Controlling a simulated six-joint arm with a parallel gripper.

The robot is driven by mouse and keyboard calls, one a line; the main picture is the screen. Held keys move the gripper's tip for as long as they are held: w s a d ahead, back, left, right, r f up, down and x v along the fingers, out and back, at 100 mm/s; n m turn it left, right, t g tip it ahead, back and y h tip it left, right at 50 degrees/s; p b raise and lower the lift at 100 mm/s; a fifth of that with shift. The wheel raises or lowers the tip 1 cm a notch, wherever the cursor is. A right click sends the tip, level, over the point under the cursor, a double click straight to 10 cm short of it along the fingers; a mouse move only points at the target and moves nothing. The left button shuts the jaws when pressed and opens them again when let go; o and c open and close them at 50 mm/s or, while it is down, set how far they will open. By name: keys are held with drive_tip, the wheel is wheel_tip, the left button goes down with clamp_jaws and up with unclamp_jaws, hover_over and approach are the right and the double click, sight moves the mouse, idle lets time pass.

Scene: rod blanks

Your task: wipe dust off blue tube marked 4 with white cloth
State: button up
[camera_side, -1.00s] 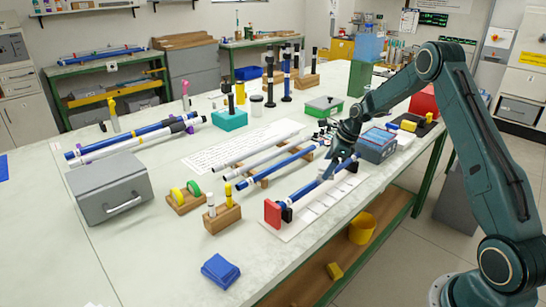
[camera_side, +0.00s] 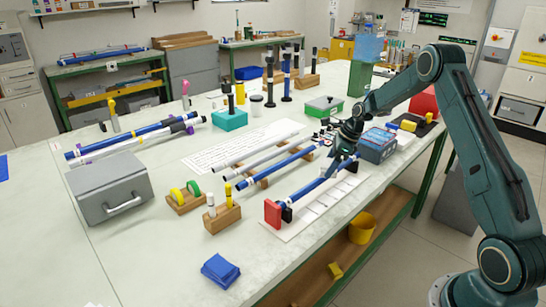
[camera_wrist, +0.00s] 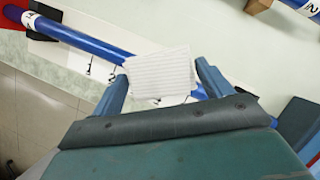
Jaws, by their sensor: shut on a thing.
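My gripper (camera_side: 345,164) is shut on a white cloth (camera_wrist: 160,72), which spans the gap between the two blue fingers in the wrist view. The cloth lies over or against a blue tube (camera_side: 312,190), covering part of it; exact contact cannot be told. The tube lies along a white marked strip, its near end at a red block (camera_side: 272,213) and a black holder. In the wrist view the blue tube (camera_wrist: 85,41) runs from the upper left toward the cloth, with a white band bearing a dark mark I cannot read surely. Dust is not distinguishable on the visible stretch.
Another blue tube (camera_side: 262,175) and grey rods lie on wooden supports to the left. A blue box (camera_side: 378,147) stands close right of my gripper. A wooden block with pegs (camera_side: 222,218) and a folded blue cloth (camera_side: 220,270) are nearer. The front table surface is mostly clear.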

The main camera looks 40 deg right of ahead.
sight(310, 185)
drive_tip(key=shift+a, duration=5.05)
drive_tip(key=shift+d, duration=6.95)
drive_tip(key=shift+a, duration=7.15)
wheel_tip(310, 185, up, 8)
